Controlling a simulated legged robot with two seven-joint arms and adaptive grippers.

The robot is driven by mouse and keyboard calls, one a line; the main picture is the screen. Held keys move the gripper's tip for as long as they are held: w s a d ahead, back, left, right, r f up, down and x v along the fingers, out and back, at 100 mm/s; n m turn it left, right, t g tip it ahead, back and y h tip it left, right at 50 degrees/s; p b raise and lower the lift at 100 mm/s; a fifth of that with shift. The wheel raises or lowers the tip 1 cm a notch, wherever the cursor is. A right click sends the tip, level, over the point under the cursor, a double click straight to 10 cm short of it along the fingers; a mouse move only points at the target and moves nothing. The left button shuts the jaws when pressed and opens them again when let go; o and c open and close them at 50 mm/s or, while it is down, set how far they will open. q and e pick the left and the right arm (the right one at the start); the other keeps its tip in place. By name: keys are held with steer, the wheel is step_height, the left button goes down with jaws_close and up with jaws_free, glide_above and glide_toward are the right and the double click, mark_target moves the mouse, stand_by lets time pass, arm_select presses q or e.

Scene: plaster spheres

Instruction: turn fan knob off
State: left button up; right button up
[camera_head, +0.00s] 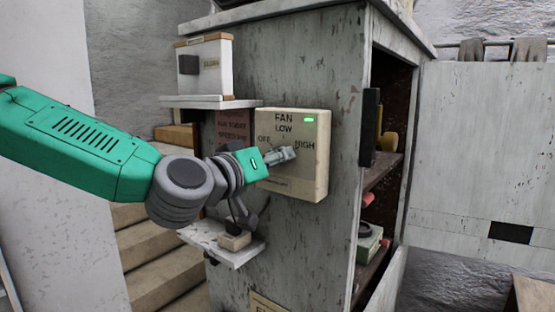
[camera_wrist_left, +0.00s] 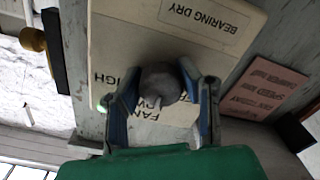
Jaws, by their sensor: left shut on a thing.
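The cream fan box (camera_head: 313,175) is mounted on the side of the grey cabinet. It is marked FAN, LOW, OFF and HIGH, and a green light (camera_head: 310,120) glows at its top right. My left gripper (camera_head: 284,156) reaches to the middle of the box face and largely hides the knob in the head view. In the left wrist view, the round grey knob (camera_wrist_left: 158,84) sits between the two fingers of my left gripper (camera_wrist_left: 160,80), which is shut on it. I cannot tell for sure which mark the knob points at. My right gripper is not in view.
A small shelf (camera_head: 210,103) with a white box (camera_head: 207,68) is left of the fan box. A lower shelf (camera_head: 222,243) holds a small device below my arm. A reddish sign (camera_head: 232,132) is behind my wrist. Stairs (camera_head: 160,250) are at left; open cabinet shelves are at right.

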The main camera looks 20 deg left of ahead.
arm_select(q)
steer(key=shift+a+f, duration=0.1)
steer(key=shift+f, duration=0.15)
steer(key=shift+n, duration=0.3)
steer(key=n+b, duration=0.3)
steer(key=n, duration=0.1)
steer(key=n+b, duration=0.2)
steer(key=n, duration=0.2)
steer(key=shift+n, duration=0.3)
steer(key=shift+d+n+b, duration=0.2)
steer(key=shift+n+b, duration=0.7)
steer(key=shift+n, duration=0.5)
